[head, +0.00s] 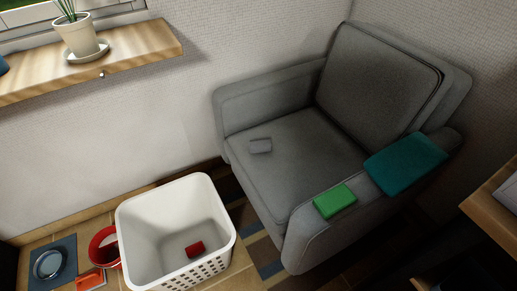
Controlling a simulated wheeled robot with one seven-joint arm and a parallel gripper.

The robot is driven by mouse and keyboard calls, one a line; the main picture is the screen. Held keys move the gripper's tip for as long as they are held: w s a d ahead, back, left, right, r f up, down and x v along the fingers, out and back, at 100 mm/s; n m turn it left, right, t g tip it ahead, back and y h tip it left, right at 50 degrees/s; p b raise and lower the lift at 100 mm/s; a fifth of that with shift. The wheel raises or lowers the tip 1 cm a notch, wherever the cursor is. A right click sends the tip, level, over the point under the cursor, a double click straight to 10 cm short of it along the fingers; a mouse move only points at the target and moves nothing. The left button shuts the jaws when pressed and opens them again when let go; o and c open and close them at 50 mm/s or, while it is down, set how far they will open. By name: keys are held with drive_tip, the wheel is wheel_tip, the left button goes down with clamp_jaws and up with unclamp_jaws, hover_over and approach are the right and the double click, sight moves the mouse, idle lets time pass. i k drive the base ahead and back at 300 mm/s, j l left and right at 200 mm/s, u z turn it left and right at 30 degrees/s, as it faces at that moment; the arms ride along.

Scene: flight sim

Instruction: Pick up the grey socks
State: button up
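My gripper is not in this view.
A white basket (128,228) holding a red item (195,249) stands left of the chair. A green folded cloth (335,201) and a teal one (405,163) lie on the chair's right arm. A wooden edge (492,207) juts in at right.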

sight(264, 145)
drive_tip(key=i+j, duration=0.3)
drive_tip(key=j, duration=0.15)
drive_tip(key=i+j, duration=0.3)
drive_tip(key=j, duration=0.15)
drive_tip(key=i+j, duration=0.25)
drive_tip(key=j, duration=0.2)
drive_tip(key=i+z, duration=0.05)
